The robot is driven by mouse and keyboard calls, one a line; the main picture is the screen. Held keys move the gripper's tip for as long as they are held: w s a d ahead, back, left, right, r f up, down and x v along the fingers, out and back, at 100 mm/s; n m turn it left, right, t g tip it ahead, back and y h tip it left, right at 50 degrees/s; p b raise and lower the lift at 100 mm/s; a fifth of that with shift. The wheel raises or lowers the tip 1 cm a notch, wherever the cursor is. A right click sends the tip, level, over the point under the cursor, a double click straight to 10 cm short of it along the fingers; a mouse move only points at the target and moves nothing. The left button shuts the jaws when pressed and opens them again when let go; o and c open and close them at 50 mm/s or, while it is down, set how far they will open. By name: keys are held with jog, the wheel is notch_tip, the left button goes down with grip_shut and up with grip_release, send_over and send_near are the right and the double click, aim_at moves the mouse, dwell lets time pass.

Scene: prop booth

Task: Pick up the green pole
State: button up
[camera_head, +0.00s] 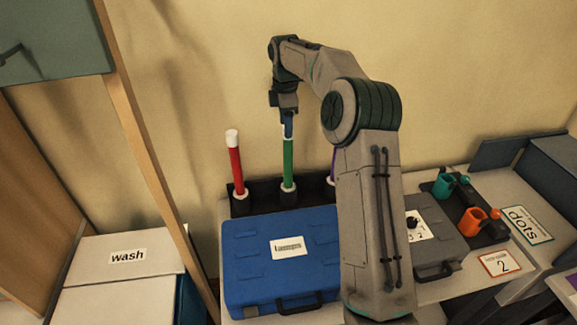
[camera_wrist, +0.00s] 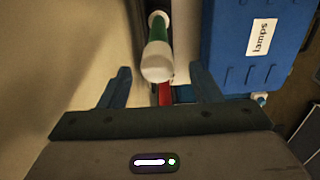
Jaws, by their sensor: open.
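The green pole (camera_head: 288,163) stands upright in the black rack (camera_head: 262,190) at the back of the table, between a red pole and a purple one. In the wrist view the green pole (camera_wrist: 158,52) shows from above with its white top cap towards me. My gripper (camera_head: 287,125) is above the pole, pointing down, at about its top end. In the wrist view my gripper (camera_wrist: 163,82) is open, with a blue finger on each side of the cap. I cannot tell whether either finger touches it.
The red pole (camera_head: 235,165) stands left of the green one; the purple pole (camera_head: 333,165) is partly hidden by my arm. A blue case (camera_head: 258,273) labelled "lamps" lies in front of the rack. A grey case (camera_head: 440,240) and a black tray (camera_head: 490,232) with mugs are right.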

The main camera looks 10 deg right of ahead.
jog(key=f, duration=0.1)
jog(key=f+p, duration=0.1)
jog(key=f, duration=0.3)
jog(key=shift+w+d, duration=0.1)
jog(key=shift+d, duration=0.2)
grip_shut()
jog(key=shift+r, duration=0.1)
notch_tip(320, 180, up, 18)
jog(key=p, duration=0.1)
dwell(0.4)
dwell(0.3)
jog(key=shift+d+p, duration=0.1)
jog(key=shift+p, duration=0.25)
